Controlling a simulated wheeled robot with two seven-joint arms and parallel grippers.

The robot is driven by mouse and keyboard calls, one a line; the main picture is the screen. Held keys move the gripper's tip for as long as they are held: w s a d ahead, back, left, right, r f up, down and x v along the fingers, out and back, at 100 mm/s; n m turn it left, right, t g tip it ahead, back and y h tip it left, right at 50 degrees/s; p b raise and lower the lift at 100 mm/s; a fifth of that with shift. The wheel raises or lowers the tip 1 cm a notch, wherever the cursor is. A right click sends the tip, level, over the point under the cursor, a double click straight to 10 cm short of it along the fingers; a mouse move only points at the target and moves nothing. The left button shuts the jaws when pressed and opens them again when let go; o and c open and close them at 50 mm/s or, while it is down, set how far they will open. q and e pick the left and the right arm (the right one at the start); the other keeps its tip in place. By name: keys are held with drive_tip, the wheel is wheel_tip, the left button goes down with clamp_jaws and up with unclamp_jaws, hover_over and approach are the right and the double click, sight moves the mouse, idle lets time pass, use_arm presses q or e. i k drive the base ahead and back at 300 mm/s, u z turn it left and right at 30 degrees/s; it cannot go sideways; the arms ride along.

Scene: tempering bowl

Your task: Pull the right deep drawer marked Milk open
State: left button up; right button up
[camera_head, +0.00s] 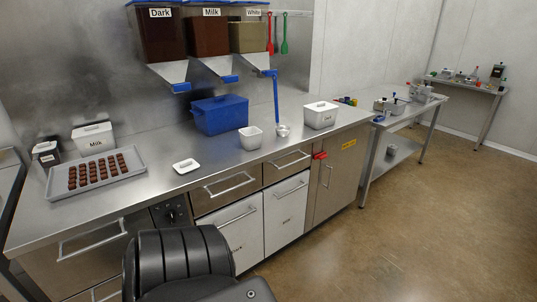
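Two white deep drawer fronts stand side by side under the counter. The right deep drawer (284,218) has a horizontal bar handle (291,189) near its top and looks shut. A small mark on its front is too small to read. The left deep drawer (236,240) has a similar handle (238,216) and also looks shut; my own dark body part hides its lower left. Neither of my grippers is in view.
Shallow steel drawers with handles (230,184) sit above the deep ones. A steel cupboard (335,185) with a red item (320,155) on it adjoins on the right. The counter holds a blue box (219,114) and a chocolate tray (138,160). Brown floor (370,245) in front is clear.

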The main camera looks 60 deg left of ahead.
sight(284, 202)
drive_tip(key=u, duration=0.2)
drive_tip(key=i, duration=1.1)
drive_tip(key=u, duration=2.15)
